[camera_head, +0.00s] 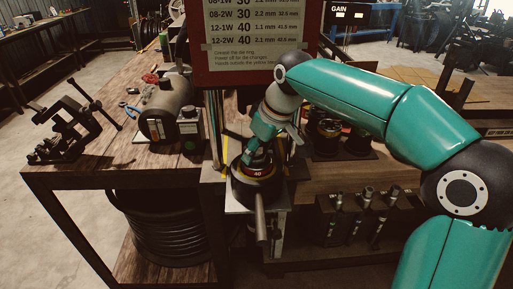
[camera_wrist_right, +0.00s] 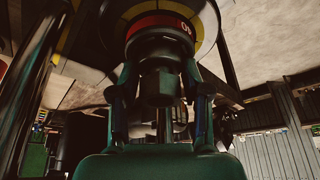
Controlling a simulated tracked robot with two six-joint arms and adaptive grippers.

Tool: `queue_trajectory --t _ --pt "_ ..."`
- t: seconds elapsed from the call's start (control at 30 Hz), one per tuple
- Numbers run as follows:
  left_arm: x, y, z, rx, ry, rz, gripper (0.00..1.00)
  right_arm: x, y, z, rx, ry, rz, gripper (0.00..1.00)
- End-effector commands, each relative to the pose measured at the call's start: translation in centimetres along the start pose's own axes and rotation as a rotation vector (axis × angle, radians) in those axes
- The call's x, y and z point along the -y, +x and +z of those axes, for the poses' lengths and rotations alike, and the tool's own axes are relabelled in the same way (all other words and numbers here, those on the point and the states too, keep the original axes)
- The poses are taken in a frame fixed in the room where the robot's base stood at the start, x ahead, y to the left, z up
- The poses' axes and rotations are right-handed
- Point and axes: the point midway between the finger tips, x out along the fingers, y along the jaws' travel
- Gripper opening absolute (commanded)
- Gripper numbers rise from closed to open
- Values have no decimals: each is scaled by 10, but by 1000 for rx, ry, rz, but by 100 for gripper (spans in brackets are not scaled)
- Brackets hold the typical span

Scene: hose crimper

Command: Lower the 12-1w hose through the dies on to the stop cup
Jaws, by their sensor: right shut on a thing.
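The crimper's round dark head (camera_head: 243,190) stands at the front edge of the bench. A red die ring marked 40 (camera_head: 257,173) sits in its top. My right gripper (camera_head: 256,152) is just above the ring, pointing down. In the right wrist view, its two fingers (camera_wrist_right: 160,100) are shut on a dark metal hex fitting (camera_wrist_right: 158,86), which I take as the hose's top end. The red ring (camera_wrist_right: 157,22) with its yellow-marked rim is just beyond the fitting. The hose below the fitting and the stop cup are hidden. My left gripper is not in view.
A red-framed die chart (camera_head: 255,45) stands behind the crimper. A vise (camera_head: 70,130) and a cylindrical tank (camera_head: 166,112) are on the left bench. A fitting rack (camera_head: 345,222) is at right, and a hose coil (camera_head: 165,228) is below. A rod (camera_head: 261,220) juts toward me from the crimper.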

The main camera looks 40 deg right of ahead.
Motion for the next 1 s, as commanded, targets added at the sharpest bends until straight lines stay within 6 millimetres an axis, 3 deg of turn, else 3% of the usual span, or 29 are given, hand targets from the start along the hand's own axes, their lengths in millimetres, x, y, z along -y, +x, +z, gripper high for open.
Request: queue_trajectory --t 0.6,0.63,0.8,1.0 --pt "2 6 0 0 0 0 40 0 10 5 10 0 -3 5" --pt "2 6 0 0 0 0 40 0 10 5 11 0 -3 52" --pt "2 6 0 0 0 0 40 0 10 6 13 0 -3 76" --pt "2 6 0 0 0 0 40 0 9 5 8 0 -1 76"
